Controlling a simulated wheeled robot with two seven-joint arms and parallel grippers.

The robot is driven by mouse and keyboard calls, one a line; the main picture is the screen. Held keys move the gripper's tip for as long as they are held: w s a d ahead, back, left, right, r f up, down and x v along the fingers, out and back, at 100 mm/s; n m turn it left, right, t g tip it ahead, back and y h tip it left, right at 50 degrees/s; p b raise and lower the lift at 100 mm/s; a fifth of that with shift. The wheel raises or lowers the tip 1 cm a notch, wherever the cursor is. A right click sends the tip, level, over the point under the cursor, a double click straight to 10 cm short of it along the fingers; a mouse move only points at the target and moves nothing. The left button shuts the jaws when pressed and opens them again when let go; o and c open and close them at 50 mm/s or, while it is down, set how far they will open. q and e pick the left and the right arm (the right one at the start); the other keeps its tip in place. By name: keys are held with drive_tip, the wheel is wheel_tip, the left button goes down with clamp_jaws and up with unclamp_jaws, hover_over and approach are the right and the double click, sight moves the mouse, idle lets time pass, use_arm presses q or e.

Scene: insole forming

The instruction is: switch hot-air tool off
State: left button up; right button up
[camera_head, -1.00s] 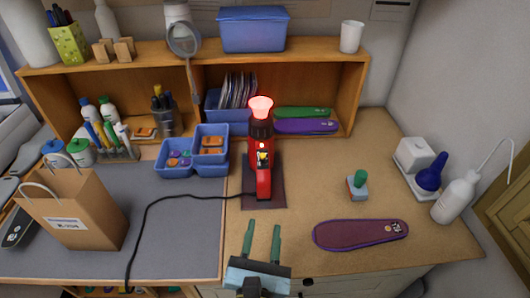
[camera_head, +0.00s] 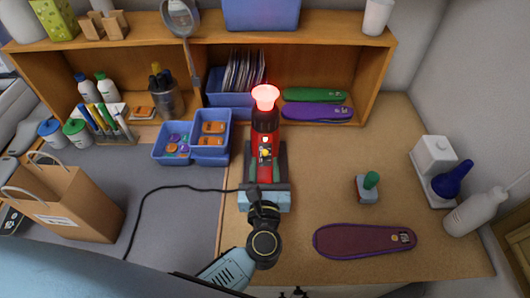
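The hot-air tool (camera_head: 265,146) is red and black and stands upright on the bench, nozzle up. Its wide nozzle (camera_head: 265,92) glows bright red. Its small yellow and white control area shows on the front of the body. My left gripper (camera_head: 264,170) has come in from the front, low over the tool's lower body. Its two green fingers lie one on each side of the red body, apart. Whether they touch it is hard to tell. The gripper's body hides the tool's bottom end. My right gripper is not in view.
Blue bins (camera_head: 211,136) stand close to the left of the tool. A black cord (camera_head: 165,193) runs left over the grey mat. A purple insole (camera_head: 364,240) and a green-knobbed block (camera_head: 369,187) lie to the right. A wooden shelf (camera_head: 340,84) stands behind.

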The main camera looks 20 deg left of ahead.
sight(265, 155)
use_arm(q)
drive_tip(key=shift+x, duration=1.25)
drive_tip(key=shift+w, duration=0.25)
drive_tip(key=shift+w+a, duration=0.1)
clamp_jaws()
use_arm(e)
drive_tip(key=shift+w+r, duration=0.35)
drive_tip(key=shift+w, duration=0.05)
